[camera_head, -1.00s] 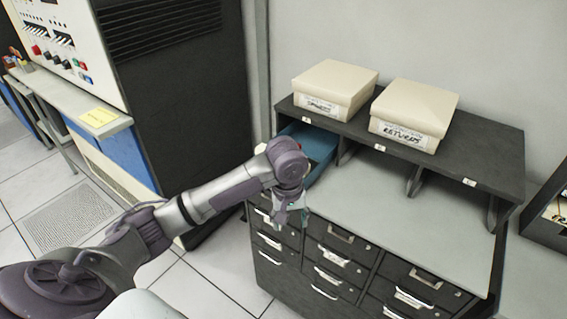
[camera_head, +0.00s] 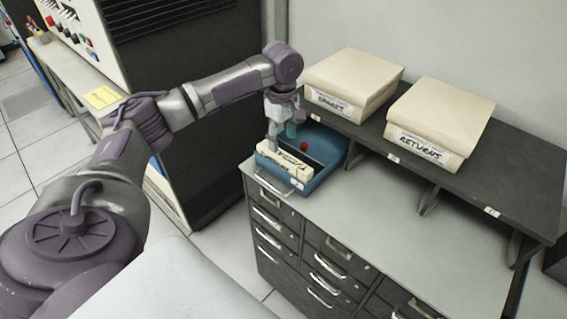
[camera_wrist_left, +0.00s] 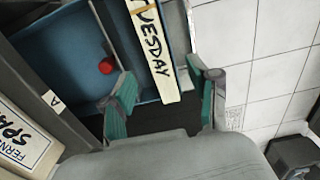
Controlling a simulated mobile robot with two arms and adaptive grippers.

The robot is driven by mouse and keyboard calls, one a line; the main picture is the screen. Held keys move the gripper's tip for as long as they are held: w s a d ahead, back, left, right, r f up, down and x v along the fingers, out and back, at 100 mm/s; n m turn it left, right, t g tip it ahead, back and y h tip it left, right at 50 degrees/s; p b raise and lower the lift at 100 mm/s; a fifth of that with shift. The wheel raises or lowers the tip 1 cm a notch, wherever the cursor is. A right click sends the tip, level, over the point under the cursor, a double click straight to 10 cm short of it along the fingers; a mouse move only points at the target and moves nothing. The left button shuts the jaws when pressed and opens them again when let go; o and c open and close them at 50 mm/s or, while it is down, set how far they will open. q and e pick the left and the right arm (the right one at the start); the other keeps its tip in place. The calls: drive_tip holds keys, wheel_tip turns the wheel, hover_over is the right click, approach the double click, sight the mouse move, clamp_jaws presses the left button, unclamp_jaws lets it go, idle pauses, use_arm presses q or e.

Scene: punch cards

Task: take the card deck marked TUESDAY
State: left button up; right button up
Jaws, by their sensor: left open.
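The card deck marked TUESDAY (camera_wrist_left: 158,60) shows in the left wrist view as a long cream block with black lettering. It stands at one side inside a blue tray (camera_wrist_left: 75,50). In the head view the deck (camera_head: 272,169) is at the front left of the tray (camera_head: 325,172), its writing too small to read. My left gripper (camera_head: 281,131) is above the deck, pointing down, open and empty. In the left wrist view its two green-padded fingers (camera_wrist_left: 162,88) are apart, one toward each side of the deck's near end. My right gripper is not in view.
Cream boxes marked SPARES (camera_head: 350,82) and RETURNS (camera_head: 440,118) stand on the dark shelf (camera_head: 400,145) just right of my gripper. The grey cabinet top (camera_head: 390,215) is clear to the right.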

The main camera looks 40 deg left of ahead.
sight(284, 155)
use_arm(q)
drive_tip(key=f+p, duration=0.1)
drive_tip(key=f, duration=0.2)
drive_tip(key=shift+w+f, duration=0.1)
drive_tip(key=shift+w, duration=0.1)
wheel_tip(284, 155, down, 3)
drive_tip(key=shift+d+f+p, duration=0.1)
drive_tip(key=shift+f+p, duration=0.1)
drive_tip(key=shift+p, duration=0.35)
drive_tip(key=shift+f, duration=0.25)
drive_tip(key=c, duration=0.7)
drive_tip(key=shift+r, duration=0.1)
clamp_jaws()
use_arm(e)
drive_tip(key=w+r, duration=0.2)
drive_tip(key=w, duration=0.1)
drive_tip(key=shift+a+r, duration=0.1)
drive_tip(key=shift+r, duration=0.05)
